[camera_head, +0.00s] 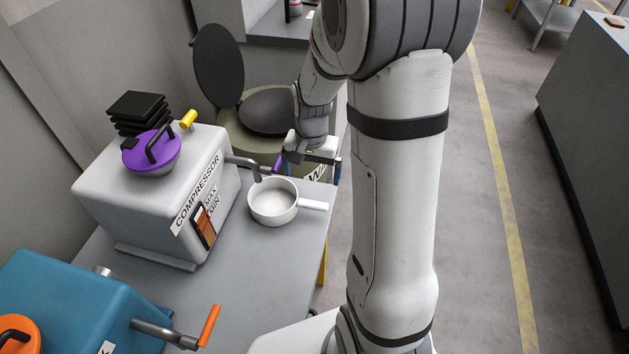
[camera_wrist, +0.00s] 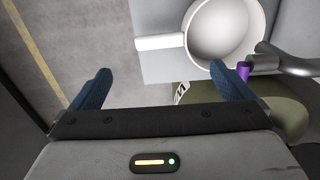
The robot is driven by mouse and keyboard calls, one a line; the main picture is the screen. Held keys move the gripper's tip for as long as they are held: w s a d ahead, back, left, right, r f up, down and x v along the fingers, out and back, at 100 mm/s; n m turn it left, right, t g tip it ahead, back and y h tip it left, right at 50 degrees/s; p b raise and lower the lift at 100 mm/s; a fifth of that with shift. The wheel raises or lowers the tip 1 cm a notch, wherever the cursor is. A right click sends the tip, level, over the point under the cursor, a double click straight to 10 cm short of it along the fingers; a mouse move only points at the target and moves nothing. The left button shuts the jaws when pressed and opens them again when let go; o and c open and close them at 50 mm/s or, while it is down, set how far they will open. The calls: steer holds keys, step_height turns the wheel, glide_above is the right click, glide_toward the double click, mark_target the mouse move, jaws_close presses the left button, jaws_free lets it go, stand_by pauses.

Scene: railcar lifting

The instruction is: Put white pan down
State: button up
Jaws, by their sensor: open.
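The white pan (camera_head: 271,203) is upright and empty on the grey table (camera_head: 258,245), in front of the compressor's right side. Its handle (camera_head: 314,205) points right, out to the table's edge. In the wrist view the pan (camera_wrist: 222,32) shows at the top right, with its handle (camera_wrist: 160,42) pointing left. My gripper (camera_head: 310,168) is behind the pan and its handle in the head view. In the wrist view its blue fingers (camera_wrist: 160,82) are wide apart with nothing between them. The fingers look apart from the handle.
A teal machine (camera_head: 70,305) with an orange lever (camera_head: 209,325) stands front left. An olive drum (camera_head: 245,138) stands behind.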

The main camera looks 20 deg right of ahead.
steer(key=s+a+r+n+t, duration=0.2)
steer(key=s+a+r+n, duration=0.2)
steer(key=s+r, duration=0.9)
steer(key=s+n, duration=0.2)
steer(key=s, duration=0.1)
steer(key=shift+r+n+t, duration=0.2)
steer(key=shift+n+t, duration=0.1)
steer(key=shift+n, duration=0.1)
steer(key=shift+a, duration=0.1)
steer(key=shift+r+p, duration=0.3)
steer(key=shift+w, duration=0.1)
